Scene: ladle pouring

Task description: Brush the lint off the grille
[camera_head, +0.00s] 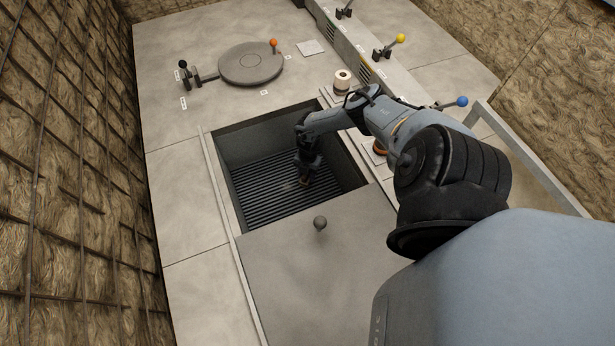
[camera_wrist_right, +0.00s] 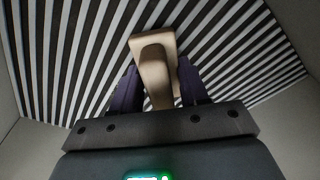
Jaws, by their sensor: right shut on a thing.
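The grille (camera_head: 262,190) is a floor of dark parallel bars at the bottom of a square pit. It fills the upper part of the right wrist view (camera_wrist_right: 70,50). My right gripper (camera_head: 305,175) reaches down into the pit, over the right part of the grille. In the right wrist view its two dark fingers (camera_wrist_right: 160,92) are shut on a tan brush (camera_wrist_right: 152,62), which points at the bars. I cannot tell whether the brush touches them. A faint pale patch on the bars (camera_head: 285,187), left of the gripper, may be lint. My left gripper is not in view.
A grey sliding cover (camera_head: 290,270) with a round knob (camera_head: 320,223) lies on the near side. A round lid (camera_head: 251,62) and a white roll (camera_head: 342,80) stand beyond. A wire-mesh wall (camera_head: 70,150) bounds the left.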

